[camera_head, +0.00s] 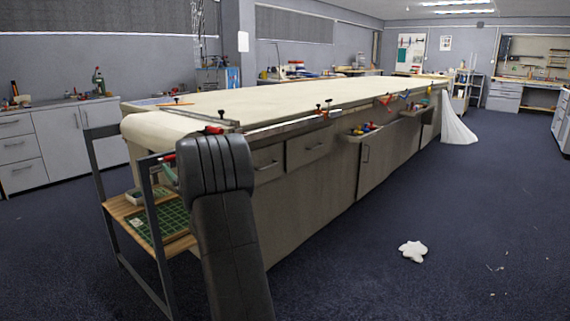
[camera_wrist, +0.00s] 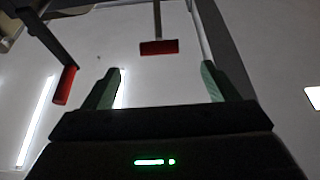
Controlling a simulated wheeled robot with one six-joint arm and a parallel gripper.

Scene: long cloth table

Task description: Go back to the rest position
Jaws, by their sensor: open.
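My gripper (camera_wrist: 162,68) is open in the wrist view. Its two green fingers stand apart, with nothing held between them. In the head view my dark arm rises in front of the near left end of the long table (camera_head: 270,97) and hides part of it. The gripper is mostly hidden there; a bit of green shows just left of the arm, but I cannot tell whether it is a finger. In the wrist view two red-ended bars, one red end (camera_wrist: 160,47) ahead and another (camera_wrist: 65,85) to the left, appear beyond the fingers, with bright lights behind.
A dark-framed rack (camera_head: 157,235) with wooden shelves and a green mat stands at the table's near end, close to my arm. Clamps and small bins line the table's right edge. A white scrap (camera_head: 412,251) lies on the floor. The blue floor at right is mostly clear.

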